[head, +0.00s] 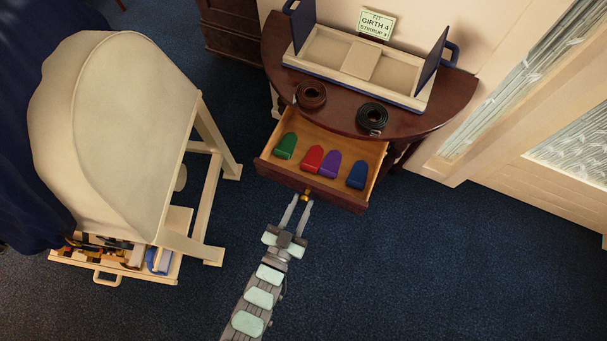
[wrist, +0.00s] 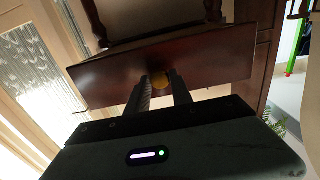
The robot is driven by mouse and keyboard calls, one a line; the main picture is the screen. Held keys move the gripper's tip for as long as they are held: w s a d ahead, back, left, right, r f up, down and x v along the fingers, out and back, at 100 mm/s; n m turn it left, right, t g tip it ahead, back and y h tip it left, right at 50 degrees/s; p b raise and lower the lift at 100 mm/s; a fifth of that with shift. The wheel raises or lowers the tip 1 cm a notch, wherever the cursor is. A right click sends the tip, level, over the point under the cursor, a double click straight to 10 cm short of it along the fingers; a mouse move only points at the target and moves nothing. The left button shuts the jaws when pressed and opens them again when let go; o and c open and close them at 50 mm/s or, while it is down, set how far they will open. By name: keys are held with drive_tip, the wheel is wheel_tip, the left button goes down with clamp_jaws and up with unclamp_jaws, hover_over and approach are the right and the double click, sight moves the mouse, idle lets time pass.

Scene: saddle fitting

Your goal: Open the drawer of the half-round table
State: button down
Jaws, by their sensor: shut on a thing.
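The half-round table (head: 432,121) is dark wood and stands against the wall at the top of the head view. Its drawer (head: 330,196) is pulled out toward me. Inside lie a green (head: 286,146), a red (head: 312,158), a purple (head: 330,169) and a blue (head: 357,175) rounded piece, in a row. My gripper (head: 302,203) is at the drawer front, its fingers shut on the small brass knob (head: 306,194). In the wrist view the fingers (wrist: 159,88) close around the knob (wrist: 160,80), against the drawer front (wrist: 215,62); the drawer's inside is hidden there.
On the tabletop are an open two-lidded box (head: 357,62), a brown coiled strap (head: 311,95), a black coiled strap (head: 372,117) and a sign (head: 375,24). A covered saddle stand (head: 130,120) with a low tray (head: 120,263) stands at left. Blue carpet (head: 430,270) is clear at right.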

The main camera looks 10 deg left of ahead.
idle(0.3)
drive_tip(key=c, duration=1.1)
unclamp_jaws()
drive_tip(key=shift+s, duration=0.1)
drive_tip(key=p+v, duration=0.1)
drive_tip(key=v, duration=0.9)
drive_tip(key=shift+s, duration=0.35)
drive_tip(key=shift+w+r, duration=0.1)
